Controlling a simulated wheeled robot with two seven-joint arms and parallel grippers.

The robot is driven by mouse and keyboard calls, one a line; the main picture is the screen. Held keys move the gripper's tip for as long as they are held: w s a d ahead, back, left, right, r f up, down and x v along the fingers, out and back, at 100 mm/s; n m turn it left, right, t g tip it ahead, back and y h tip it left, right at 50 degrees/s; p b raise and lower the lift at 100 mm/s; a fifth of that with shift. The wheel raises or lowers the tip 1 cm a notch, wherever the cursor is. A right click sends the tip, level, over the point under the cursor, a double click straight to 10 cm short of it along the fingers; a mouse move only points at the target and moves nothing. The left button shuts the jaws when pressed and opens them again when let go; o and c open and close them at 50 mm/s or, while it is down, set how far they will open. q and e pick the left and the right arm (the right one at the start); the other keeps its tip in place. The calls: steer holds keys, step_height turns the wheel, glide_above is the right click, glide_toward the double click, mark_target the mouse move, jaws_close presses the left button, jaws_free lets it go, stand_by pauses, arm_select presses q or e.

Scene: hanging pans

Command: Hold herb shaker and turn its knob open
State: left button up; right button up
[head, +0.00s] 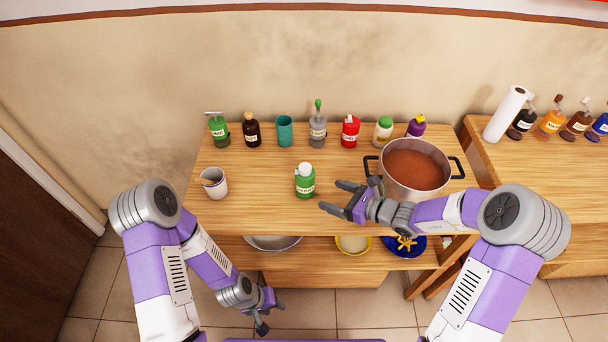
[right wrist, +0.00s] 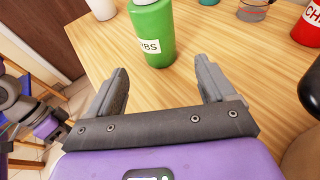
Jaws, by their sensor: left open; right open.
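The herb shaker (head: 305,182) is a green bottle with a white top and a white label, standing upright in the middle of the wooden table. In the right wrist view the green bottle (right wrist: 153,35) stands just beyond the fingertips, its label partly readable as "BS". My right gripper (head: 333,196) is open and empty, to the right of the shaker and pointing at it, apart from it. It also shows in the right wrist view (right wrist: 163,75). My left gripper (head: 267,312) is open and empty, low in front of the table, well away from the shaker.
A pot of brown soup (head: 414,170) stands close behind my right gripper. A white cup (head: 214,182) is at the table's left. Several bottles line the back, including a red one (head: 350,131) and a teal cup (head: 284,131). The table (head: 255,215) is clear around the shaker.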

mark_target(313, 189)
steer(key=shift+w+a, duration=0.2)
steer(key=shift+a, duration=0.05)
steer(key=shift+a+f+b, duration=0.1)
steer(key=shift+a+b, duration=0.2)
steer(key=b+x, duration=0.3)
steer(key=x, duration=0.5)
steer(key=shift+w+a+f+b, duration=0.1)
steer(key=shift+w+a+b, duration=0.1)
steer(key=shift+b, duration=0.15)
steer(key=shift+c, duration=0.4)
steer(key=shift+s, duration=0.1)
steer(key=c, duration=0.9)
